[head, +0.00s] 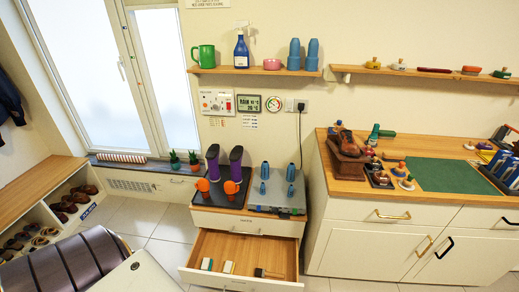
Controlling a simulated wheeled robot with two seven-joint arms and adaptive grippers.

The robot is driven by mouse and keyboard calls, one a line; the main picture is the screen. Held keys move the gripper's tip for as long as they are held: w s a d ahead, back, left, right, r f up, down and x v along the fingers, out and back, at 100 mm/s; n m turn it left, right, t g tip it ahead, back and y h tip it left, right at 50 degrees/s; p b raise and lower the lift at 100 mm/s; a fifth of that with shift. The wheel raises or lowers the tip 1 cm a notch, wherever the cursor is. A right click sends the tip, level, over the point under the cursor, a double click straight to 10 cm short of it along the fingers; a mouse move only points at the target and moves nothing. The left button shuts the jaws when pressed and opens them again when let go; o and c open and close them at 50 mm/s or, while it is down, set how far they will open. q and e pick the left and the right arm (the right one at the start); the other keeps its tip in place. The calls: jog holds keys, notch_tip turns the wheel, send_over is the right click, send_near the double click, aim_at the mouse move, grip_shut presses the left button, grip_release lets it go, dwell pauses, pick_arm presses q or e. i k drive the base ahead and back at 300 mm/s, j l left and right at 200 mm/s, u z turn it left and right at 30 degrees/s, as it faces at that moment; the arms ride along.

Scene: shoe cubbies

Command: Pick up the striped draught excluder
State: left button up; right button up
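The striped draught excluder (122,157) is a long, thin roll with light and reddish stripes. It lies along the dark window sill (150,166) at the left of the head view, at the foot of the frosted window. Nothing touches it from my side. Neither my left nor my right gripper is in view.
Two small potted plants (193,160) stand right of the excluder. A cabinet (246,222) with purple and orange boot stands has its drawer (240,279) pulled out. A shoe cubby (30,200) stands at left. Tiled floor (140,220) lies open below the sill.

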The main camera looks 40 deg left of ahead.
aim_at(112, 157)
jog(key=u, duration=1.4)
